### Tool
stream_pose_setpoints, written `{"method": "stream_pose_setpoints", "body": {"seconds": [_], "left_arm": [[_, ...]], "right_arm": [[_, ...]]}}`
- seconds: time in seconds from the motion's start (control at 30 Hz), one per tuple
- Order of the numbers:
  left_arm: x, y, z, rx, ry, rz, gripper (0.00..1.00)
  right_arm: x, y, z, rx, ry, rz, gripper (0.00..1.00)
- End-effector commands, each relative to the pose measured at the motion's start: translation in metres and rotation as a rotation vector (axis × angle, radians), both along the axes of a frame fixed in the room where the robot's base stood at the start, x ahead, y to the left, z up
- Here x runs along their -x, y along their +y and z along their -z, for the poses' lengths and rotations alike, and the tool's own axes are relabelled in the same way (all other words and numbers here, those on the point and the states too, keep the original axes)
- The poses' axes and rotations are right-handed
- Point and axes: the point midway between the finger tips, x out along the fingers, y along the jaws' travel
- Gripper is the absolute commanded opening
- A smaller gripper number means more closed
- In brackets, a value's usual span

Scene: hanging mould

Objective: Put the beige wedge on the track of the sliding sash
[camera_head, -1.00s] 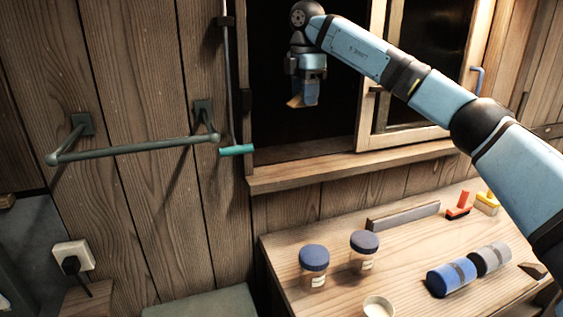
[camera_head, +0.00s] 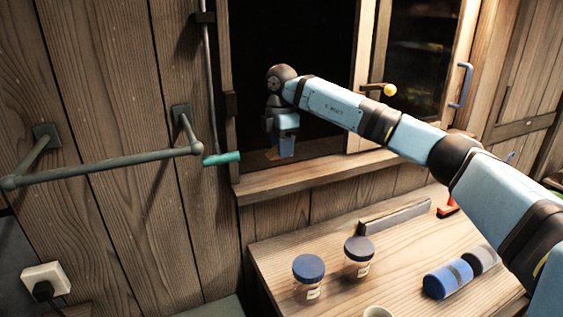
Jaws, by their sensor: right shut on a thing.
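My right gripper (camera_head: 283,151) hangs in the dark window opening, above the sill, with its fingers pointing down. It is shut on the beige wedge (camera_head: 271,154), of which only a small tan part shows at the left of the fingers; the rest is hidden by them. The sliding sash (camera_head: 370,45) is a pale wooden frame with dark glass at the right of the opening, partly behind my right arm. The track at the foot of the opening lies in shadow behind the sill (camera_head: 300,178), and I cannot make it out clearly. My left gripper is not in view.
A teal-ended rod (camera_head: 221,159) hangs beside the opening, near a wall rail (camera_head: 110,165). A yellow knob (camera_head: 390,90) stands by the sash. Two blue-lidded jars (camera_head: 308,275), a grey bar (camera_head: 395,215) and a blue roll (camera_head: 447,279) sit on the bench below.

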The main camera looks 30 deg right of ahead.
Motion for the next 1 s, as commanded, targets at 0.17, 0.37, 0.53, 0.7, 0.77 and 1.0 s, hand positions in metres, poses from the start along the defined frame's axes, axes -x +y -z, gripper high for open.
{"method": "stream_pose_setpoints", "body": {"seconds": [0.17,0.37,0.53,0.7,0.77,1.0], "left_arm": [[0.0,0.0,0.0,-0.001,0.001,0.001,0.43],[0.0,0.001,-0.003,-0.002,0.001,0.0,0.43],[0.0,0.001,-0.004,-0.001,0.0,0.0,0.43],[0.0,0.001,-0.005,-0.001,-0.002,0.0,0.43],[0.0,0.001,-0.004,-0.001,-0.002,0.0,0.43],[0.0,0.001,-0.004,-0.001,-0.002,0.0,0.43]], "right_arm": [[0.0,0.0,0.012,0.0,0.0,0.0,0.15],[0.0,0.0,0.04,0.001,0.003,0.0,0.15],[0.0,0.0,0.05,0.0,-0.002,0.0,0.15],[0.0,0.0,0.051,0.0,-0.001,0.0,0.15],[0.0,0.0,0.052,0.0,-0.001,0.0,0.15],[0.0,0.0,0.053,0.0,-0.001,0.0,0.63]]}}
